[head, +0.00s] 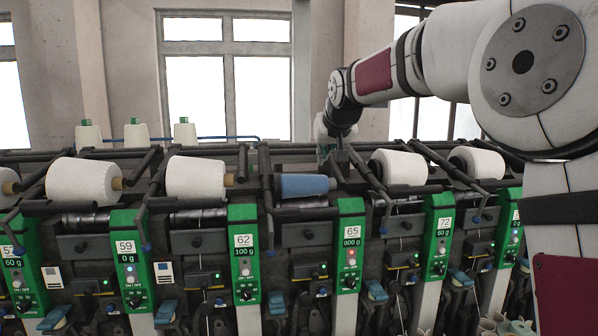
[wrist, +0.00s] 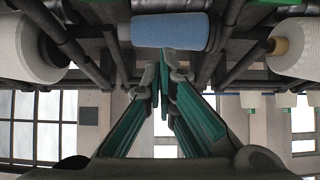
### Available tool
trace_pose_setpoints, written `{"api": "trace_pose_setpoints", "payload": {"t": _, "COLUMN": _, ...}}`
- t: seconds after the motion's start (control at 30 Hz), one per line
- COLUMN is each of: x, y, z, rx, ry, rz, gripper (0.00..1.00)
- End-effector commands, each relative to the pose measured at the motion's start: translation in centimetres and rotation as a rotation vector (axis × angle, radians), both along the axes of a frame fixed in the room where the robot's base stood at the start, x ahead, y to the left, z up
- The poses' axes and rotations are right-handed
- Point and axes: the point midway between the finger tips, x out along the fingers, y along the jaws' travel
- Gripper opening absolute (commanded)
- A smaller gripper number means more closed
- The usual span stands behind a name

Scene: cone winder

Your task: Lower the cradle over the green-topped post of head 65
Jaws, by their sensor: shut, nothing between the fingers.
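Head 65's post (head: 350,210) has a green top and front panel reading "65" and "800 g", with a reddish light, in the head view. A blue cone (head: 303,186) lies on its side just left of and behind this post. It shows at the top of the wrist view (wrist: 170,30). Dark cradle arms (head: 265,178) flank the cone; their exact contact with it is unclear. My gripper (wrist: 163,72) is shut and empty, its fingertips close to the cone in the wrist view. In the head view my gripper is behind the cone's right end, its fingertips partly hidden among dark bars.
White cones (head: 195,177) lie at the neighbouring heads on both sides, also in the wrist view (wrist: 35,48). Dark bars and levers (head: 440,160) crowd the space around my gripper. Several upright white cones (head: 136,133) stand at the back left. Open air lies above the machine.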

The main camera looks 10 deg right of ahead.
Motion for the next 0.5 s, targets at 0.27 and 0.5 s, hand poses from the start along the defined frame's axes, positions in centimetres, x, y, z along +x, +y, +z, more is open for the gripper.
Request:
{"api": "trace_pose_setpoints", "payload": {"t": 0.27, "x": -1.4, "y": 0.0, "z": 2.4, "rx": 0.0, "ry": -0.002, "rz": 0.0, "gripper": 0.0}}
{"api": "trace_pose_setpoints", "payload": {"t": 0.5, "x": -2.2, "y": 0.0, "z": 3.8, "rx": 0.0, "ry": 0.0, "rz": 0.0, "gripper": 0.0}}
